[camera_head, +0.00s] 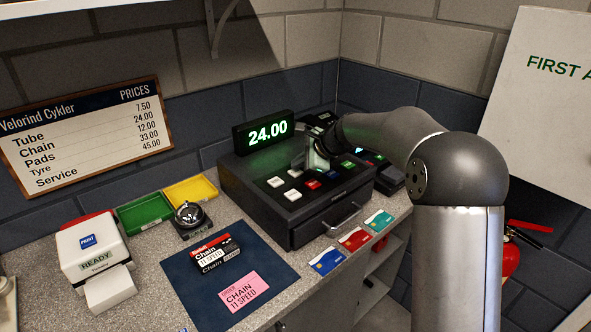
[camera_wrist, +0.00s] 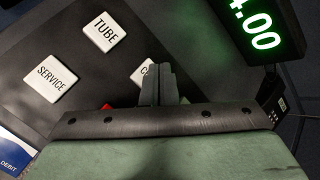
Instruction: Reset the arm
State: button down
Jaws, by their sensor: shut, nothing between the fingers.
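My gripper (camera_head: 318,158) is over the key panel of the black cash register (camera_head: 299,228). Its fingers are shut together and empty. In the wrist view my gripper (camera_wrist: 158,84) is above the register keys, close to a white key partly hidden behind it; I cannot tell whether it touches. The white TUBE key (camera_wrist: 104,31) and SERVICE key (camera_wrist: 49,78) show to the left. My arm bends from the grey elbow on the right down to the register. The register display (camera_head: 267,131) reads 24.00 in green and also shows in the wrist view (camera_wrist: 262,25).
A blue mat (camera_head: 185,276) holds a chain box (camera_head: 217,252) and a pink order card (camera_head: 244,291). A printer (camera_head: 92,245), a green tray (camera_head: 144,214), a yellow tray (camera_head: 190,191) and a bell (camera_head: 189,216) stand left. Three cards, including a red one (camera_head: 355,238), lie along the front edge.

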jog(key=shift+r, duration=0.2)
notch_tip(320, 180, up, 6)
jog(key=p, duration=0.5)
dwell(0.3)
dwell(0.4)
jog(key=s+d+f+n+g+h, duration=0.1)
jog(key=s+d+n, duration=0.4)
jog(key=s, duration=0.9)
jog(key=s+d+f+n+g+h, duration=0.2)
jog(key=s+d, duration=0.5)
jog(key=s, duration=0.7)
jog(key=s+d+f+n+g+h, duration=0.1)
jog(key=s+d+f+n+h, duration=0.2)
jog(key=s+d+n, duration=0.4)
jog(key=s+n+h, duration=0.1)
jog(key=s, duration=0.7)
jog(key=shift+n+h, duration=0.3)
jog(key=shift+n, duration=0.1)
